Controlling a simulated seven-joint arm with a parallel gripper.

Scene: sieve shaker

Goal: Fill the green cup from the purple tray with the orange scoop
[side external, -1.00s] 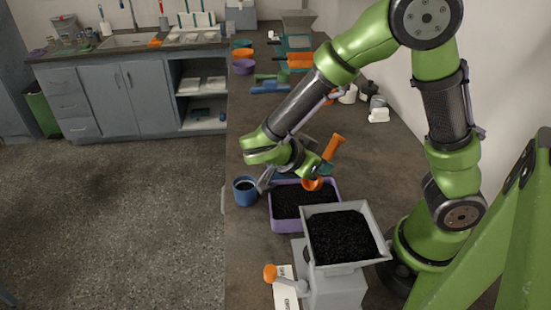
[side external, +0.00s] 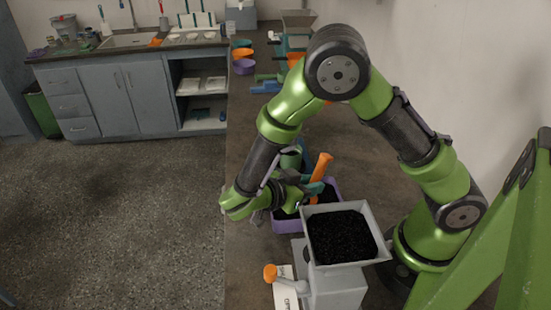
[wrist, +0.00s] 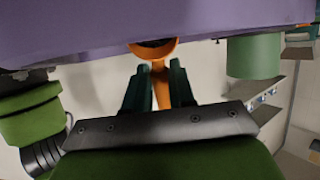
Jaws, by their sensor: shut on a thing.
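The orange scoop (side external: 322,165) is held in my gripper (side external: 311,188), whose dark teal fingers are shut on its handle. The handle stands steeply up in the side view. In the wrist view the scoop's bowl (wrist: 160,48) shows dark grains inside and lies against the purple tray (wrist: 90,35). The purple tray (side external: 285,227) is partly hidden by my arm and the hopper; the scoop's bowl is hidden in the side view. The green cup (side external: 291,159) stands behind the tray, partly covered by my arm. It also shows in the wrist view (wrist: 253,55), beside the tray.
A grey machine with a hopper (side external: 341,238) full of black grains stands close in front of the tray, with an orange-knobbed crank (side external: 270,272) and a white label card. Coloured bowls (side external: 243,66) and other equipment stand farther back. The counter's left edge is near my wrist.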

